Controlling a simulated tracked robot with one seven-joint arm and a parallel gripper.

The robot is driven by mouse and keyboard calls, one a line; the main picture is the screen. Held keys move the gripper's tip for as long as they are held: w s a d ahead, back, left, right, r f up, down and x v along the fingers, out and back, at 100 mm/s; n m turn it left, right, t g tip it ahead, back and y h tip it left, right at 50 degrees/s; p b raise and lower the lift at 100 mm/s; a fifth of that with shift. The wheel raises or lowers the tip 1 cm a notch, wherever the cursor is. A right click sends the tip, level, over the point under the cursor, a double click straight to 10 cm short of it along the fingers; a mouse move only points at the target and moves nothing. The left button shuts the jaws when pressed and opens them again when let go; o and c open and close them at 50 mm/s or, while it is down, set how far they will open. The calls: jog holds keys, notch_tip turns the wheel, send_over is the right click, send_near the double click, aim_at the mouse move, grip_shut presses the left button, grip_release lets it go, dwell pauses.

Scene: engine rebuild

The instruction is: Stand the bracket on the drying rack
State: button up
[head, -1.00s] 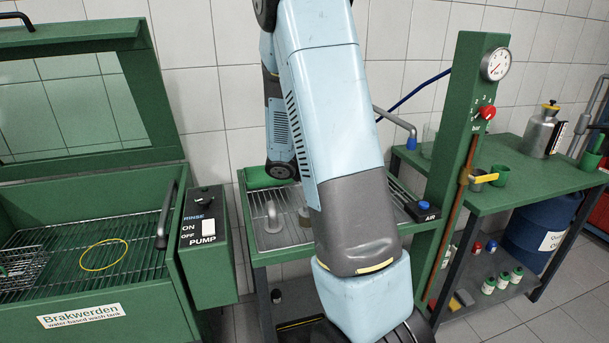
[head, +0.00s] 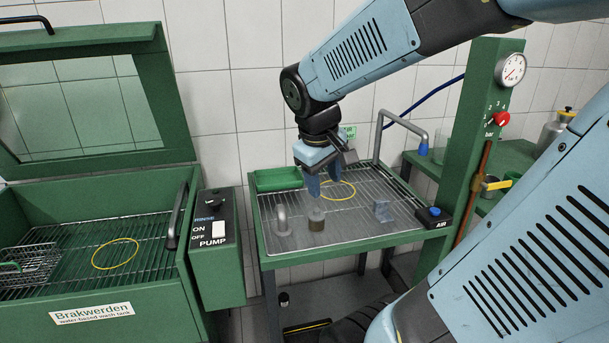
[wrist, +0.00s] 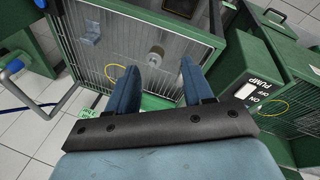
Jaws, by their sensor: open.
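The drying rack (head: 345,238) is a wire grid in a green frame, and its grid also fills the upper middle of the wrist view (wrist: 125,40). A small grey-blue angular piece, apparently the bracket (head: 382,211), stands on the right part of the grid. It shows at upper left in the wrist view (wrist: 91,34). My gripper (head: 323,187) is above the grid, left of the bracket and apart from it. Its two blue fingers are spread and empty, pointing at the rack in the wrist view (wrist: 157,66).
A grey cylinder (head: 316,219) and a curved grey pipe piece (head: 282,220) stand on the grid. A yellow ring (head: 340,198) lies behind the cylinder. A green tray (head: 277,180) is at the back left. The gauge post (head: 477,130) and bent pipe (head: 410,122) flank the right side.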

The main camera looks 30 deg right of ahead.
jog(key=s+a+r+m+t+y, duration=0.2)
jog(key=s+a+r+t, duration=0.1)
jog(key=s+a+r, duration=0.2)
jog(key=shift+s+a+y, duration=0.25)
jog(key=shift+a+y, duration=0.15)
jog(key=shift+a, duration=0.75)
